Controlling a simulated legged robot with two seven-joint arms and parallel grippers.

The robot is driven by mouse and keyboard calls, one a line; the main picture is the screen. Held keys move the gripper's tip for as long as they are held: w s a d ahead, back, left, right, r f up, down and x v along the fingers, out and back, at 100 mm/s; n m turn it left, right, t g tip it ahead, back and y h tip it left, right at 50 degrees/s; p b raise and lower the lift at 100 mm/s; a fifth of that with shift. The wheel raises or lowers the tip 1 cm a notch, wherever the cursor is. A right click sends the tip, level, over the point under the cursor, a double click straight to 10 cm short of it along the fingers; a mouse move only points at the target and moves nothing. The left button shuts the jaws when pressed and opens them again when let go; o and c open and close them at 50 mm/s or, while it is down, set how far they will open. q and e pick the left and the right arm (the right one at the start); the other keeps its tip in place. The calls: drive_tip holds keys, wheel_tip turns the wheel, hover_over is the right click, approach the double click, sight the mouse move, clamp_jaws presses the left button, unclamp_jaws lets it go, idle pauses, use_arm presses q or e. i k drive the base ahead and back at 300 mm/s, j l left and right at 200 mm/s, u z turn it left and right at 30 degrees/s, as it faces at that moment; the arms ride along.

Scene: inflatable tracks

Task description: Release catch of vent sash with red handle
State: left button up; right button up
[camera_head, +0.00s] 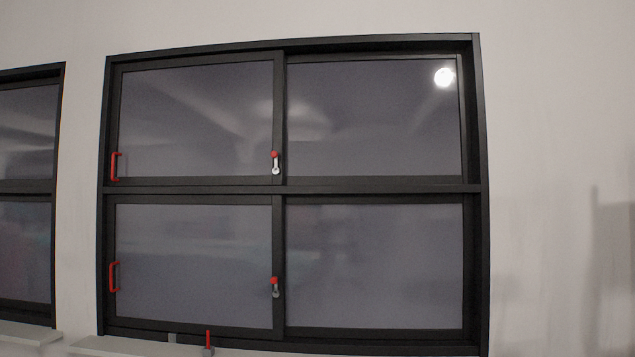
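A black-framed window faces me, with an upper and a lower row of panes. The upper left sash (197,182) has a red handle (115,166) at its left edge and a catch (276,163) with a red top and pale lever at its right edge. The lower left sash (195,198) has a red handle (113,277) at its left edge and a red and grey catch (275,287) at its right edge. Both left sashes look closed. Neither of my grippers is in view.
A small red upright lever on a grey base (208,343) stands at the bottom, by a pale sill (100,346). Another dark-framed window (53,190) is at the left. The wall (550,120) at the right is bare.

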sight(276, 171)
drive_tip(key=i+l+u, duration=0.15)
drive_tip(key=i, duration=0.15)
drive_tip(key=i+l+u, duration=0.15)
drive_tip(key=i, duration=0.2)
drive_tip(key=i+l, duration=0.1)
drive_tip(key=i, duration=1.1)
drive_tip(key=i+l+u, duration=0.1)
drive_tip(key=i, duration=0.55)
